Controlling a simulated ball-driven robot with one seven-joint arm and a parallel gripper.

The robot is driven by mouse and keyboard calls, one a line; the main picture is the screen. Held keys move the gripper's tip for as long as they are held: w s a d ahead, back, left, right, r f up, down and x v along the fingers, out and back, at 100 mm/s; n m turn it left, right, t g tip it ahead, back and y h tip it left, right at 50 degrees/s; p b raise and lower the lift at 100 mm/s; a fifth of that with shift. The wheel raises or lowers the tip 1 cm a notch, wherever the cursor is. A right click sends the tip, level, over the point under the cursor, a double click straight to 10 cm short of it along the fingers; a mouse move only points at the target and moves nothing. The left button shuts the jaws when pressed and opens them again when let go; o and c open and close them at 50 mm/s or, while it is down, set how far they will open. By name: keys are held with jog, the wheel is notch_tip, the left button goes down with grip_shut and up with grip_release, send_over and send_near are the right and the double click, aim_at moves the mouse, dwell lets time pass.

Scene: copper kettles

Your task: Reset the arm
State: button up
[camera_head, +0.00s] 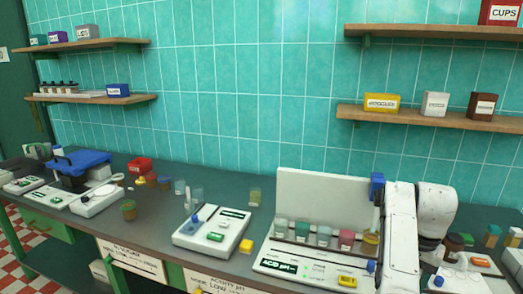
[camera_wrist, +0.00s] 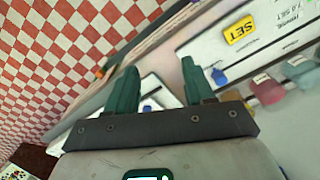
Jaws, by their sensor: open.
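My white arm (camera_head: 402,235) rises at the right of the head view, in front of the right end of the acid pH station (camera_head: 290,262). My gripper (camera_wrist: 160,66) shows in the wrist view with its two dark green fingers spread apart. Nothing is between the fingers. Part of the station's white panel with a yellow SET label (camera_wrist: 240,30) lies beyond the fingers in the wrist view. My fingers cannot be made out clearly in the head view.
Several coloured jars stand in a row on the station, including a pink one (camera_head: 346,240). A smaller white device (camera_head: 212,228) stands left of it. A blue-lidded device (camera_head: 80,165) is far left. Shelves (camera_head: 430,117) hang on the tiled wall.

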jog(key=s+d+f+n+h, duration=0.2)
jog(key=s+d+f+n, duration=0.1)
jog(key=s+f, duration=1.25)
jog(key=s+a+f+n, duration=0.1)
jog(key=s+a, duration=0.2)
jog(key=s, duration=0.5)
jog(key=s+a+f+n+y, duration=0.1)
jog(key=s+a, duration=0.3)
jog(key=s, duration=0.4)
jog(key=s+a+f+n+t, duration=0.1)
jog(key=s+a+n, duration=0.2)
jog(key=s, duration=0.5)
jog(key=shift+a+y, duration=0.35)
jog(key=shift+y, duration=0.05)
